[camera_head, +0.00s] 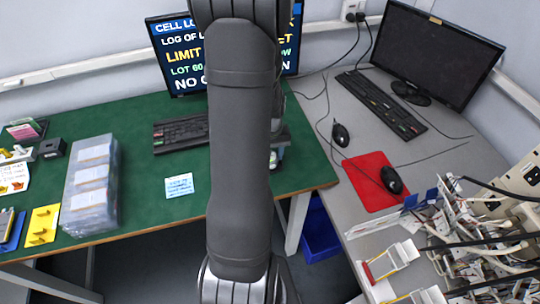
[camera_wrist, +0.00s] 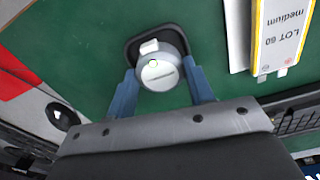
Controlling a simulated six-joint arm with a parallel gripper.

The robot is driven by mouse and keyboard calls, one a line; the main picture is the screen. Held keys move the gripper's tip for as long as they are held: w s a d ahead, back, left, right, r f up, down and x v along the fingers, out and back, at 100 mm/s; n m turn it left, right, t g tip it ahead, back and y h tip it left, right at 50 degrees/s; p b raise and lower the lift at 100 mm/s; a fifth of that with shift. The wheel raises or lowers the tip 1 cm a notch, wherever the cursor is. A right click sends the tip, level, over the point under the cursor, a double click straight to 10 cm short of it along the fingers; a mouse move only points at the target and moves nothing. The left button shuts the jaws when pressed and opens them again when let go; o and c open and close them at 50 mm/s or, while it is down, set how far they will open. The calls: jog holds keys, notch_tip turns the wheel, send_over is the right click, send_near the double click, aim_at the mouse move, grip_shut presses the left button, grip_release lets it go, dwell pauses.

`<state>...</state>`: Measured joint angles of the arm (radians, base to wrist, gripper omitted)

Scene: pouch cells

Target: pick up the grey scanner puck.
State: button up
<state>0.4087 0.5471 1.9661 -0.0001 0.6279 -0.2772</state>
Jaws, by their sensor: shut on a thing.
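The grey scanner puck (camera_wrist: 160,76) is round, with a pale top part and a small green mark. In the wrist view it sits between the two blue fingers of my gripper (camera_wrist: 161,70), which are shut on its sides. A dark rounded base (camera_wrist: 180,35) shows behind the puck; I cannot tell whether the puck still touches it. In the head view my arm covers most of this spot, and only a small part of the gripper end shows at the arm's right edge.
A pouch cell (camera_wrist: 272,35) labelled LOT 60 medium lies close by in the wrist view. The green table (camera_head: 145,215) holds a keyboard (camera_head: 180,134), a blue note (camera_head: 179,187) and a clear rack of cells (camera_head: 108,215). A red mat (camera_head: 365,170) lies on the grey desk at right.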

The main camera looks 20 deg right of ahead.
jog(key=shift+r, duration=0.45)
notch_tip(320, 180, up, 2)
jog(key=shift+r, duration=0.2)
jog(key=s+d+r, duration=0.7)
jog(key=s, duration=0.2)
jog(key=w+a+f, duration=0.2)
jog(key=w, duration=0.1)
jog(key=w+a+f, duration=0.2)
jog(key=w, duration=0.1)
jog(key=w+a+f, duration=0.2)
jog(key=w+a, duration=0.1)
jog(key=shift+f, duration=2.25)
